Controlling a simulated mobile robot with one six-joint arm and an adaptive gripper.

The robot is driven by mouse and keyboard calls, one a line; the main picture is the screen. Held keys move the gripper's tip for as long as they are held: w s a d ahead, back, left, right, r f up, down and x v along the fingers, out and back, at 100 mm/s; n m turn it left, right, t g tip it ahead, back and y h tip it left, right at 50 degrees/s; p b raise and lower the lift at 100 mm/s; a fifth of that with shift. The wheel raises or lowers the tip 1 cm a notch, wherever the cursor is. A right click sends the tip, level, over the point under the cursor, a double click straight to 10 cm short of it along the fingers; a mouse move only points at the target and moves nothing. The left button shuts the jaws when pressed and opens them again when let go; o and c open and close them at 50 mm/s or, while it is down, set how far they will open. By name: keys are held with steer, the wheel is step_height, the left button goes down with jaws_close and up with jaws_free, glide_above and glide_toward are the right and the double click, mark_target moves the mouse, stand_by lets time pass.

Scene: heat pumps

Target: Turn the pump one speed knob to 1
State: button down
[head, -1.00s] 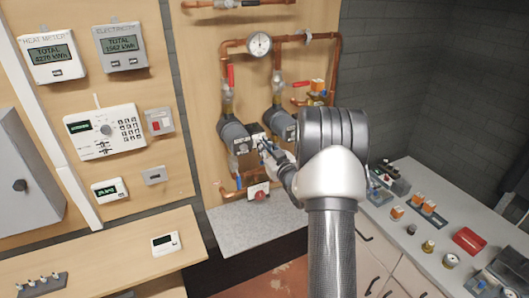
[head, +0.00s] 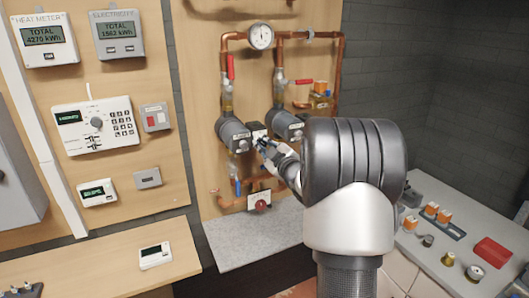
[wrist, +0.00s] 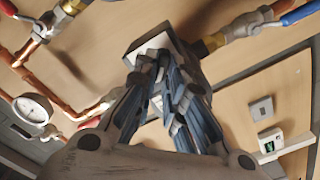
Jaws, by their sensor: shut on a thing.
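Two grey cylindrical pumps sit in copper pipework on the wooden wall board. The left pump (head: 232,134) has a dark control box with a pale face (head: 256,131) at its right side. The right pump (head: 286,124) is partly behind my arm. My gripper (head: 263,144) is at the front of that control box. In the wrist view, the fingers (wrist: 160,66) are closed together against the pale face of the box (wrist: 150,42). The speed knob is hidden between the fingers, and its setting cannot be read.
A pressure gauge (head: 260,37), a red lever (head: 231,66) and a blue lever (head: 237,187) are close around the pumps. A grey shelf (head: 250,236) is below. A controller (head: 97,125) and meters hang left. A worktop with small parts and a red tray (head: 493,252) stands right.

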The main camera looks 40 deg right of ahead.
stand_by(0.3)
steer(key=c, duration=1.7)
jaws_free()
steer(key=shift+o, duration=0.2)
steer(key=shift+s, duration=0.1)
steer(key=v, duration=1.2)
